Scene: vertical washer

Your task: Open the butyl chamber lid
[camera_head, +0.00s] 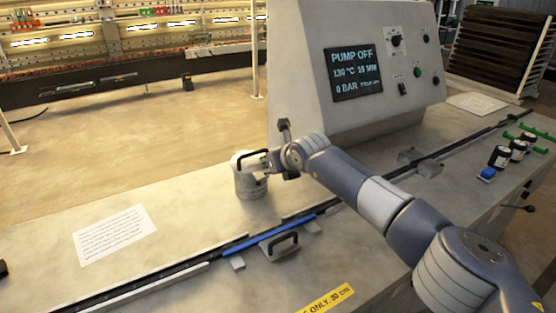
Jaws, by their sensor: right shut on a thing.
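A pale cylindrical chamber (250,183) stands upright on the machine's top, with an arched black handle (250,155) at its upper edge. My right gripper (270,165) reaches in from the right and is shut at this handle; the exact contact is small and partly hidden by the fingers. A flat metal plate with a second black handle (284,241) lies nearer the front edge, beside a blue strip (268,235). No label shows which part is the butyl chamber lid. My left gripper is not in view.
A control box with a screen (355,72) reading "PUMP OFF" stands behind my right arm. A long dark rail (190,269) crosses the top. Black-capped bottles (499,157) and a blue block (487,174) are at right.

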